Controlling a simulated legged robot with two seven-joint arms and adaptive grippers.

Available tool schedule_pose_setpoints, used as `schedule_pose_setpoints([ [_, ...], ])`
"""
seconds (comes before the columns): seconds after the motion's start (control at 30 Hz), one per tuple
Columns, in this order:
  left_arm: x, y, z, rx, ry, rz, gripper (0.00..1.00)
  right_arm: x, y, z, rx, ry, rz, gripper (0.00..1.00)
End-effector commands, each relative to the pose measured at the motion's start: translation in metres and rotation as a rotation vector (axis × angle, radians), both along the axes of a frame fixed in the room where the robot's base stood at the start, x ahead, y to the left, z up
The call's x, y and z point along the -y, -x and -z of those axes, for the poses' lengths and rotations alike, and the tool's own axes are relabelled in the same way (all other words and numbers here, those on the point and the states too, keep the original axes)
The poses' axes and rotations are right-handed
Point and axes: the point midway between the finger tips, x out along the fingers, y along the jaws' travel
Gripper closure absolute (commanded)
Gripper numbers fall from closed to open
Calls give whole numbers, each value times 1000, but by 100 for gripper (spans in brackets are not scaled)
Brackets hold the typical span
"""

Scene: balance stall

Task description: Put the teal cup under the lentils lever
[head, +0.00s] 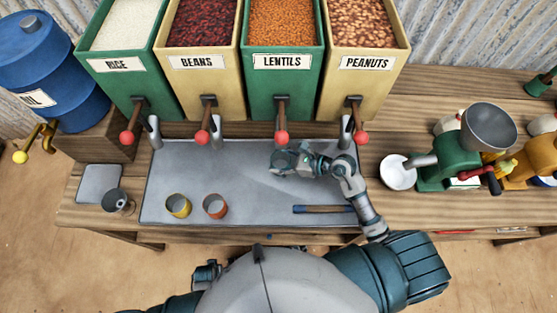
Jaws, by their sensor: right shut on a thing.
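The lentils bin is the green one (284,95), and its lever (282,137) with a red knob hangs at its front. A teal cup (283,163) is on or just over the grey metal tray (245,190), below the lentils lever. My right gripper (297,161) reaches in from the right and is shut on the teal cup, partly hiding it. Cannot tell whether the cup touches the tray. Dark parts of my left arm, seemingly the left gripper (206,272), show low beside my body, and its jaws cannot be made out.
A yellow cup (178,205) and an orange cup (215,206) stand on the tray's left. A blue bar (323,209) lies at its front right. A white bowl (397,172) and a green grinder (450,160) are on the right.

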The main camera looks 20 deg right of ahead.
Motion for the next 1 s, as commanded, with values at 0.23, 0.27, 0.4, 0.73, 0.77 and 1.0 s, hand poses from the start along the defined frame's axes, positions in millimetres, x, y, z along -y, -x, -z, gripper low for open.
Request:
schedule_pose_setpoints([
  [0.23,-2,1,0,-1,2,1,9,-3,-1,1,2,2,-1,33],
  [0.27,-2,1,0,-1,2,1,9,-4,-1,1,1,3,-1,25],
  [0.4,-2,1,1,-2,1,1,9,-6,-1,1,2,6,-1,10],
  [0.73,-5,1,1,-3,-2,1,9,3,2,0,1,4,0,10],
  [0.77,-5,1,1,-3,-2,1,9,6,3,-1,0,4,0,10],
  [1.0,-3,1,1,-4,0,0,9,43,29,-20,0,9,-1,10],
])
